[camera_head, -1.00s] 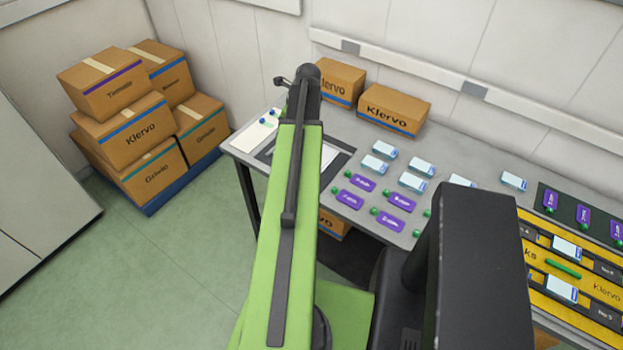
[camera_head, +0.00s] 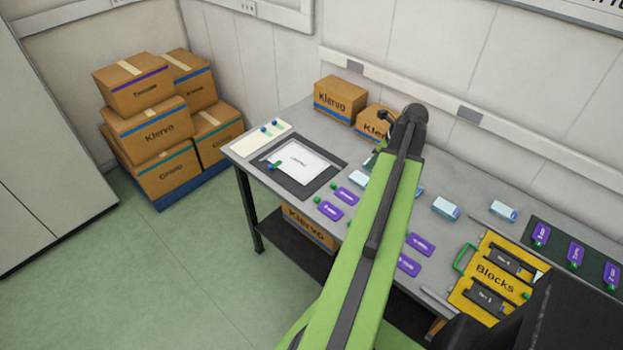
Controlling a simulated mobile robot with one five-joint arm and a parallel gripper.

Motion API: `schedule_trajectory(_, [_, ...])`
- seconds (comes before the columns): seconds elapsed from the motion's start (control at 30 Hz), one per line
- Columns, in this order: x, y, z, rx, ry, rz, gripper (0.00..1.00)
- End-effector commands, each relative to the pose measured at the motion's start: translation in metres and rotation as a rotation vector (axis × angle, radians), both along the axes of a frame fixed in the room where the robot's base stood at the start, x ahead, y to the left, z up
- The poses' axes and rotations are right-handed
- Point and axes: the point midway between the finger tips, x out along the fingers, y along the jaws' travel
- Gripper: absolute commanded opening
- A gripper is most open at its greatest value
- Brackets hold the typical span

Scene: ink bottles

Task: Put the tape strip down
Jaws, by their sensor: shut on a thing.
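My arm reaches over the grey table, and its end stands over the part with the small cards. My gripper (camera_head: 376,156) shows only as a small dark piece beside the arm, mostly hidden behind it. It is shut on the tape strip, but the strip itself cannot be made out. A white sheet (camera_head: 303,165) lies on a dark mat (camera_head: 328,180) to the left of the arm.
A cream card (camera_head: 245,145) with blue-topped bits lies at the table's left corner. Klervo boxes (camera_head: 340,98) stand at the back. Purple cards (camera_head: 330,211) and white-blue boxes (camera_head: 446,207) lie around the arm. A yellow Blocks case (camera_head: 470,291) lies at right.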

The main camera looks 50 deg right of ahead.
Motion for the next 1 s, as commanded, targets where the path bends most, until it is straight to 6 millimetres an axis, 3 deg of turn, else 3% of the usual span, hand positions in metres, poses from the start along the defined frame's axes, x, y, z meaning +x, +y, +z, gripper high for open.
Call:
schedule_trajectory(0.17, [0.001, 0.001, 0.000, 0.000, 0.001, 0.012, 0.03])
schedule_trajectory(0.27, [0.011, 0.010, 0.000, 0.000, 0.001, 0.095, 0.03])
schedule_trajectory(0.47, [0.059, 0.061, 0.002, 0.001, 0.005, 0.528, 0.03])
schedule_trajectory(0.6, [0.097, 0.115, 0.004, 0.001, 0.005, 0.946, 0.03])
schedule_trajectory(0.73, [0.120, 0.158, 0.005, 0.001, 0.004, 1.278, 0.03])
schedule_trajectory(0.83, [0.129, 0.177, 0.006, 0.001, 0.003, 1.432, 0.03])
schedule_trajectory(1.0, [0.133, 0.187, 0.006, 0.002, 0.001, 1.511, 0.03])
